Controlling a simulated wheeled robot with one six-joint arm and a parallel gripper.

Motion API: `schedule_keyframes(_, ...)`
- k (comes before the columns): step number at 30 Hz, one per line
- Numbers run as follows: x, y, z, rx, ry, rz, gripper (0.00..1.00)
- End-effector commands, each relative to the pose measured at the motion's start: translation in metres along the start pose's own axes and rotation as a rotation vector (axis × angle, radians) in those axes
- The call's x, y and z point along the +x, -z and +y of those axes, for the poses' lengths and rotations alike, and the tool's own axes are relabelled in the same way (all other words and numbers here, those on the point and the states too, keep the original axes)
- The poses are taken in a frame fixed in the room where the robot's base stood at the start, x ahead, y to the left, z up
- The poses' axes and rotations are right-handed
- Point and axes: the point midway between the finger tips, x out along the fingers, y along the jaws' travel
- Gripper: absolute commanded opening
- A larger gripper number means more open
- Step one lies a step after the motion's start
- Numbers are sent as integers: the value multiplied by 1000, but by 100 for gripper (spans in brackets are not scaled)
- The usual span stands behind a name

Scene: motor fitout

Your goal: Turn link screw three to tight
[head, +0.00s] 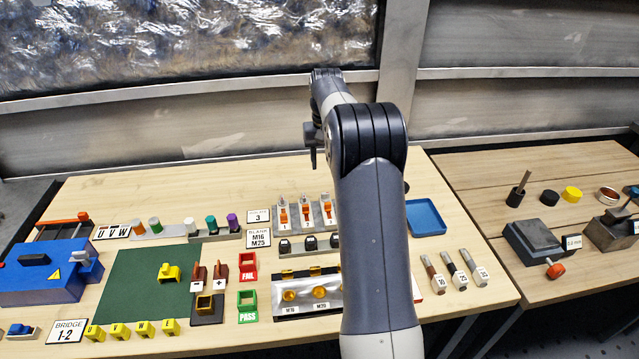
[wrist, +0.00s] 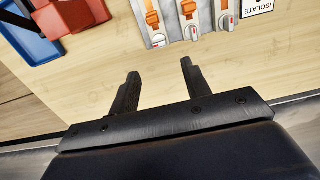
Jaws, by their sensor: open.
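A grey strip (head: 318,224) carries three orange links numbered 1 to 3, each with a pale screw knob. Link three (head: 327,213) is at the right end, nearest the blue tray. In the wrist view the knobs have red marks; the leftmost knob (wrist: 158,40), on the tray side, appears to be link screw three. Its number does not show there. My gripper (head: 313,160) hangs beyond the strip, fingers down. In the wrist view my gripper (wrist: 160,68) is open and empty, its fingertips apart from the knobs, over bare table.
The blue tray (head: 427,217) lies right of the strip; it shows at the left in the wrist view (wrist: 22,40), with red parts (wrist: 75,14) near it. An ISOLATE card (head: 258,215) lies left of the strip. The far table edge is clear.

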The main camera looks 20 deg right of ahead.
Motion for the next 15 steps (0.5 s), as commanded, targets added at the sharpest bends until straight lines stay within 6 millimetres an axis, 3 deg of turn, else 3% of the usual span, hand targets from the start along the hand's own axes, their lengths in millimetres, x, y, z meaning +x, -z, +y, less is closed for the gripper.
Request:
schedule_keyframes(5, 18, 0, 1, 1, 0, -3, 45)
schedule_keyframes(15, 80, 0, 0, 0, 0, -3, 45)
